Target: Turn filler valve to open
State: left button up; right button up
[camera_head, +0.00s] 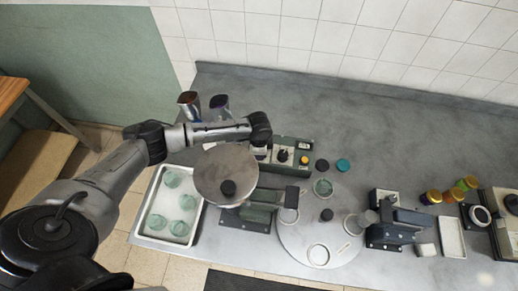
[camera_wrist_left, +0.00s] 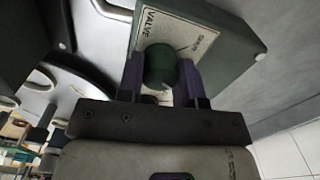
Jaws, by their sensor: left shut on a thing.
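The filler valve is a dark green round knob (camera_wrist_left: 160,66) on a pale plate marked VALVE (camera_wrist_left: 192,32), on a grey-green box. In the left wrist view my left gripper (camera_wrist_left: 161,75) has its purple fingers on both sides of the knob and is shut on it. A second word on the plate is too blurred to read surely. In the head view the filler's control box (camera_head: 290,152) is partly behind my left wrist, which hides the knob and fingers. My right gripper is not in view.
A round metal hopper lid (camera_head: 226,172) lies close below my left forearm. A white tray (camera_head: 151,221) with several green glass jars stands at the left. A pale turntable (camera_head: 308,240) is at the front centre. Capped jars and small machines stand right; the counter's back is clear.

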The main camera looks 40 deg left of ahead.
pick_arm(q)
jog(key=shift+m+p, duration=0.3)
jog(key=shift+m, duration=1.4)
jog(key=o, duration=0.9)
jog(key=shift+r+b, duration=1.3)
jog(key=shift+r, duration=5.65)
